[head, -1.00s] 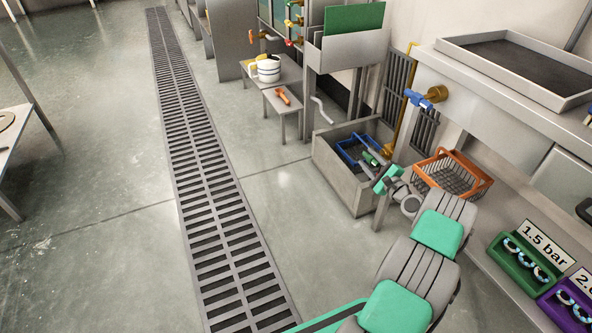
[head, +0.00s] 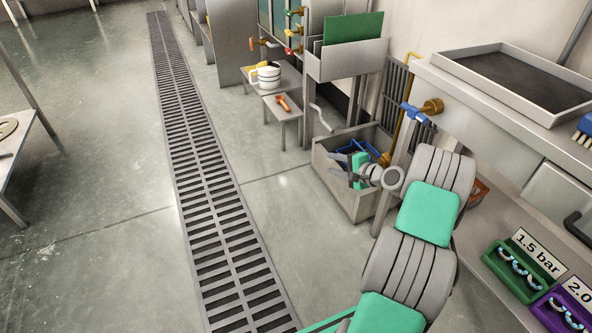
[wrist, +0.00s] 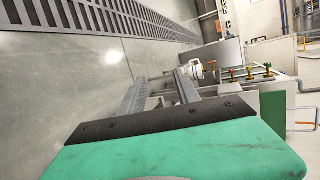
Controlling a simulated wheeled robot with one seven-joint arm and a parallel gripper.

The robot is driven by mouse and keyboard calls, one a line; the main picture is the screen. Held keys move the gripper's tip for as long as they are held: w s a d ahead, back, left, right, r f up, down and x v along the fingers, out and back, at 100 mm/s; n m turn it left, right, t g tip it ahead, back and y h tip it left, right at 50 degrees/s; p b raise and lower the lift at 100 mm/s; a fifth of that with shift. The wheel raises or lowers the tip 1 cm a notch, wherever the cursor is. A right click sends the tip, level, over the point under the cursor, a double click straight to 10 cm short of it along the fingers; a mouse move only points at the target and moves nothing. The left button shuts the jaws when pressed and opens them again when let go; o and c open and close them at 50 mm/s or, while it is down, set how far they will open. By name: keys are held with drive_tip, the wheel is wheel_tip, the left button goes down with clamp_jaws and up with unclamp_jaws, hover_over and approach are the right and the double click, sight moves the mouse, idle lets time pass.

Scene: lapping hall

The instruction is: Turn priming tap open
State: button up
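A tap with a blue handle on a brass body (head: 430,107) sticks out from the bench front on the right in the head view. Several smaller taps stand at the back wall station: a red-handled tap (head: 291,32) and an orange-handled tap (head: 262,42) among them. In the wrist view a red tap (wrist: 232,73) and an orange tap (wrist: 210,65) show beyond the fingers. I cannot tell which is the priming tap. My gripper (head: 336,166) is open and empty, in front of the grey bin, apart from every tap. Its two fingers (wrist: 160,80) are spread in the wrist view.
The grey bin (head: 345,195) holds blue items. A low stand (head: 288,108) carries an orange tool, with a white pot (head: 268,75) behind it. A green panel sits in a grey holder (head: 345,62). A floor drain (head: 205,165) runs along open floor at left.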

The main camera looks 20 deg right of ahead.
drive_tip(key=s+a+r+n+g, duration=0.1)
drive_tip(key=a+r+n+g, duration=0.1)
drive_tip(key=a, duration=0.5)
drive_tip(key=s+a+r+n+g, duration=0.2)
drive_tip(key=a+n, duration=0.3)
drive_tip(key=a, duration=0.3)
drive_tip(key=shift+a+r+g, duration=0.3)
drive_tip(key=shift+r+g, duration=0.4)
